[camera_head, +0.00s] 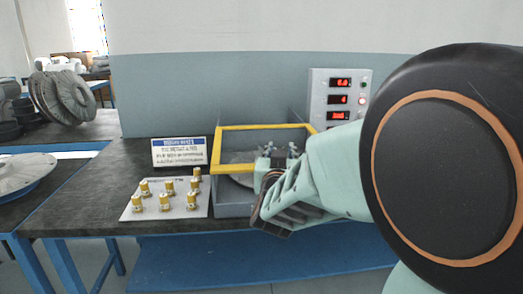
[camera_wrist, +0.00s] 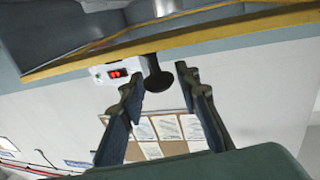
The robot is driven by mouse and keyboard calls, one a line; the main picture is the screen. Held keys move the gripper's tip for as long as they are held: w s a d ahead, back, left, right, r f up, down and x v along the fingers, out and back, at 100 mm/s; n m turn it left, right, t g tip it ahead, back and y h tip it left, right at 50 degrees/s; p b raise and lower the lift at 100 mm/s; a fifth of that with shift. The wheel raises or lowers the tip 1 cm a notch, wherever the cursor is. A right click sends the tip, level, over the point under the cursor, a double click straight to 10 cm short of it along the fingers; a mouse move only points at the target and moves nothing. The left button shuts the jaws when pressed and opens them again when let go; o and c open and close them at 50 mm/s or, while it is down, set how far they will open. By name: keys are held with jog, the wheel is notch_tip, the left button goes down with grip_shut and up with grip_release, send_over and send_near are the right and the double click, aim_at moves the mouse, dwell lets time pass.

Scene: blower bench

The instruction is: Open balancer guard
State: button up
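The balancer guard (camera_head: 262,127) is a yellow-edged frame that appears to lie over a grey box (camera_head: 236,204) on the bench. A grey disc (camera_head: 238,158) shows inside. My gripper (camera_head: 266,205) is at the front of the box, covering its right part. In the wrist view the guard's yellow edge (camera_wrist: 200,32) crosses the top. A black round-ended handle (camera_wrist: 158,78) projects from it. My open gripper (camera_wrist: 156,84) has one finger on each side of the handle, with gaps showing on both sides. In the head view the handle is hidden behind my gripper.
A panel with red displays (camera_head: 339,98) stands behind the box. Left of the box are a blue-and-white sign (camera_head: 179,152) and a plate (camera_head: 181,204) with several brass pieces. The dark bench top (camera_head: 105,185) is clear further left.

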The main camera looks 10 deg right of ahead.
grip_shut()
jog(key=x, duration=0.3)
jog(key=a+x, duration=0.1)
jog(key=x, duration=0.2)
jog(key=a+x, duration=0.1)
jog(key=x, duration=0.2)
jog(key=shift+w, duration=0.45)
jog(key=shift+o, duration=2.2)
grip_release()
